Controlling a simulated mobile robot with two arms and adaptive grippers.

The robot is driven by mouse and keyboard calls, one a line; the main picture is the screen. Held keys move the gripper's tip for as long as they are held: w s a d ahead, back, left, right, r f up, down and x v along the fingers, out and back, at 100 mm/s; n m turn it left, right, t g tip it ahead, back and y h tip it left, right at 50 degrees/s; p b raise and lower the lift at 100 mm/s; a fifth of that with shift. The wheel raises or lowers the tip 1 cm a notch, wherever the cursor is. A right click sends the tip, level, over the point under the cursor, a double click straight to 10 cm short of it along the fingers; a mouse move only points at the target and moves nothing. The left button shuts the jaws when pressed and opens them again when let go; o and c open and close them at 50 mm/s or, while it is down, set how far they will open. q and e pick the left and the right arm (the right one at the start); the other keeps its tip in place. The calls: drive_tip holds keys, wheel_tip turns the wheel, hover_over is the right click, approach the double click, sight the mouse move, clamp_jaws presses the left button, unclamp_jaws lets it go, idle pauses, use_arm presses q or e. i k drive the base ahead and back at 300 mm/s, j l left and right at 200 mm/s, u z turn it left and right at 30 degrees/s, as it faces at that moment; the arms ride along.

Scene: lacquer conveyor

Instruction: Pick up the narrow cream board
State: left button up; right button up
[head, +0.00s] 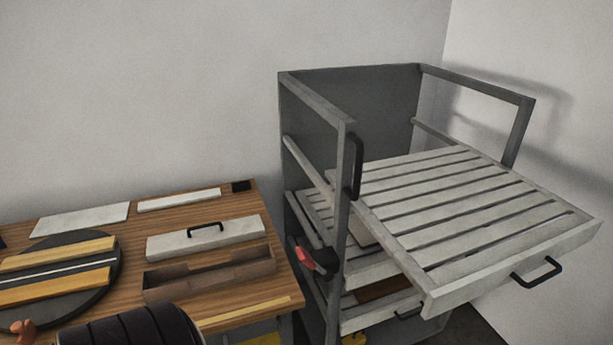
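A narrow off-white board (193,199), the closest match to the narrow cream board, lies flat near the back edge of the wooden table (185,217). A wider pale board (80,220) lies to its left, apart from it. A black ribbed rounded shape (130,325) at the bottom left edge may be part of my arm; no gripper fingers show on it. Neither gripper can be made out, and nothing touches the narrow board.
A black round plate (117,262) carries yellow wooden strips. A pale lid (167,246) with a black handle sits behind a brown open trough (210,273). A grey rack (348,230) stands right of the table, its slatted top tray (590,228) pulled out.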

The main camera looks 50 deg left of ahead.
sight(13, 263)
drive_tip(key=u, duration=3.3)
drive_tip(key=i+j, duration=0.1)
drive_tip(key=j, duration=0.4)
drive_tip(key=u, duration=0.05)
